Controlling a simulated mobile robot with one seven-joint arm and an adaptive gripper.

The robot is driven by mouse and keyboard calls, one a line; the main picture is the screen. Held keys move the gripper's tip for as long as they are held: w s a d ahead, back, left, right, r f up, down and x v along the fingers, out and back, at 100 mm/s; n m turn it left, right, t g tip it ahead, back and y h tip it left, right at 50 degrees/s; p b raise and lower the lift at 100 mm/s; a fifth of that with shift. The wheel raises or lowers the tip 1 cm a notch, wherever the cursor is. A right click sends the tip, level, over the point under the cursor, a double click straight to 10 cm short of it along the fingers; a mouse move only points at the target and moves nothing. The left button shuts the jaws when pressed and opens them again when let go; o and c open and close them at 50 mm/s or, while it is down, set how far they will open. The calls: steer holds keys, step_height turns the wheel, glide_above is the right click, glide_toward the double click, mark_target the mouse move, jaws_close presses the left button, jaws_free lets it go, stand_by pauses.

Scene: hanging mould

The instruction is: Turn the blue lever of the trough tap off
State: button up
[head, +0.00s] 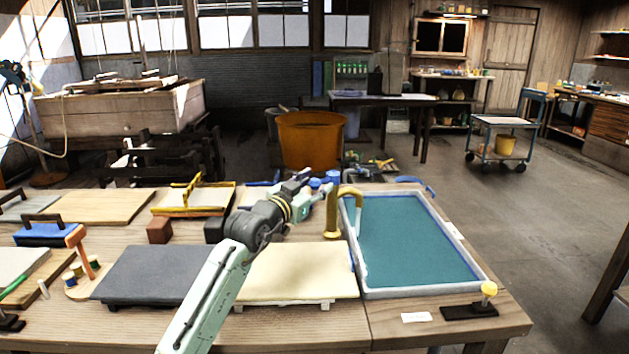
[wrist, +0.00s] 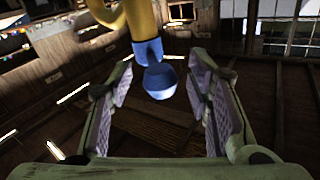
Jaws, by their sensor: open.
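The trough tap (head: 333,213) is a brass gooseneck at the left edge of the trough (head: 366,293), which holds teal water. Its blue lever shows in the wrist view as a blue collar and rounded knob (wrist: 160,82) below the brass body (wrist: 141,18). In the head view, small blue parts (head: 333,176) show beside the tap top, partly behind my gripper. My gripper (head: 322,190) is just left of the tap. In the wrist view my gripper (wrist: 160,100) is open, with the blue knob between its pads and no clear contact.
Left of the tap lie a cream board (head: 295,272) and a dark grey board (head: 150,273). A yellow-knobbed dark piece (head: 470,312) sits at the front right. An orange tub (head: 311,140) stands behind the table. There is open floor to the right.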

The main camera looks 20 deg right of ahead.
steer(key=shift+w+d, duration=0.15)
steer(key=shift+d, duration=0.05)
jaws_close()
stand_by(0.6)
